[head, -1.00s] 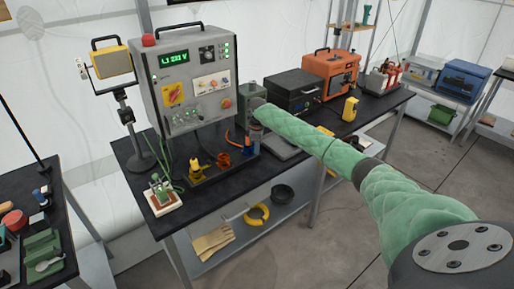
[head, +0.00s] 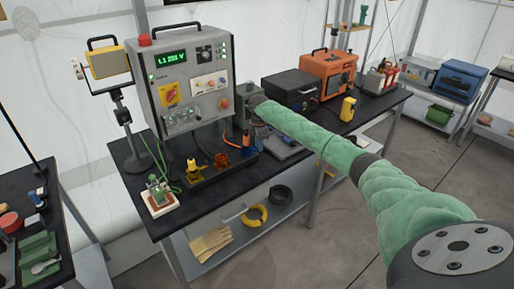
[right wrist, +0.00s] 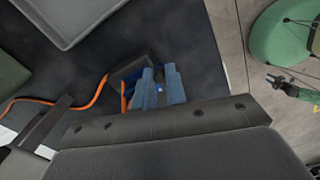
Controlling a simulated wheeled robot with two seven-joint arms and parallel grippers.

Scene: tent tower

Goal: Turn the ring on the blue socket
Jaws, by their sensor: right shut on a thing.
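The blue socket (head: 246,141) stands at the right end of a dark tray on the black bench in the head view, mostly hidden behind my right gripper (head: 262,131). In the right wrist view the two blue-grey fingers of my right gripper (right wrist: 160,88) are shut around a small part at the blue socket (right wrist: 160,89), which I take to be its ring. The fingers hide most of the ring, so I cannot tell its turn angle. My left gripper is not in view.
A grey control box (head: 190,80) with a lit green display stands behind the tray. An orange cable (right wrist: 84,107) runs beside the socket. A small white-based device (head: 158,198) sits at the bench's front left; a black case (head: 290,90) is at the right.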

